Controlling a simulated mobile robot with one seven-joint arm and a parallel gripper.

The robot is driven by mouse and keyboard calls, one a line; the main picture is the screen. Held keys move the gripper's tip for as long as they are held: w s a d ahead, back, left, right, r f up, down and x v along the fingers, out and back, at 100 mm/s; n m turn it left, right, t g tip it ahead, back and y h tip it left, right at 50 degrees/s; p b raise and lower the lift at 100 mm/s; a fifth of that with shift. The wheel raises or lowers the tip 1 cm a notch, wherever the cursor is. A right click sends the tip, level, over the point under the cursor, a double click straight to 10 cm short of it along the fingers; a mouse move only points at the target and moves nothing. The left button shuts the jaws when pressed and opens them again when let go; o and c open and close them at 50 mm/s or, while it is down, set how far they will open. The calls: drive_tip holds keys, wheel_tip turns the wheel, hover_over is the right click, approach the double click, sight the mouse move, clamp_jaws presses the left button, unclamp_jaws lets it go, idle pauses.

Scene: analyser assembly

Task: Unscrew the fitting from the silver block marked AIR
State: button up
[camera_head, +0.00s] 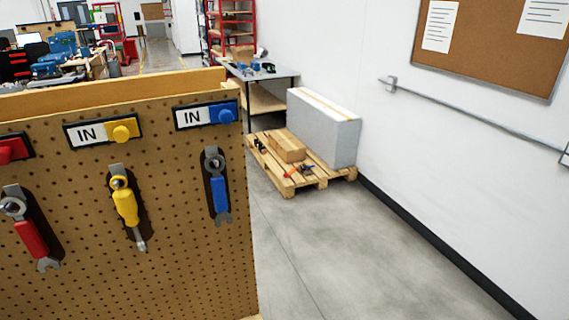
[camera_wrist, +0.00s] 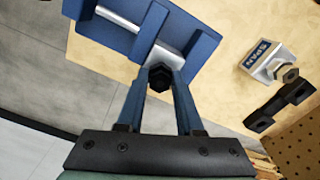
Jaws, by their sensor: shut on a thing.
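In the wrist view, my gripper (camera_wrist: 161,84) has its two blue fingers closed on a black hexagonal fitting (camera_wrist: 159,77). Silver metal (camera_wrist: 168,54) shows just beyond the fitting, partly hidden by the fingers and a blue structure. I cannot read an AIR label there, and I cannot tell whether the fitting is still seated in the metal. A separate silver block marked SPAN (camera_wrist: 262,60), with a hex nut on it, sits to the right on the pale wooden surface. My gripper and the fitting are out of the head view.
A blue structure (camera_wrist: 190,40) with a silver rod (camera_wrist: 118,19) surrounds the fingertips. A black bracket-like part (camera_wrist: 280,106) lies below the SPAN block. In the head view, a pegboard (camera_head: 80,230) holds several tools; a pallet (camera_head: 330,178) stands beyond, with clear floor (camera_head: 360,260) nearby.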

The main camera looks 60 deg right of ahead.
drive_tip(key=shift+r+n+p, duration=0.1)
drive_tip(key=shift+n+p, duration=0.45)
drive_tip(key=shift+n, duration=0.75)
clamp_jaws()
drive_tip(key=shift+n, duration=0.7)
drive_tip(key=shift+n+p, duration=0.55)
drive_tip(key=shift+n, duration=1.25)
drive_tip(key=shift+r+p, duration=2.45)
drive_tip(key=shift+p, duration=0.2)
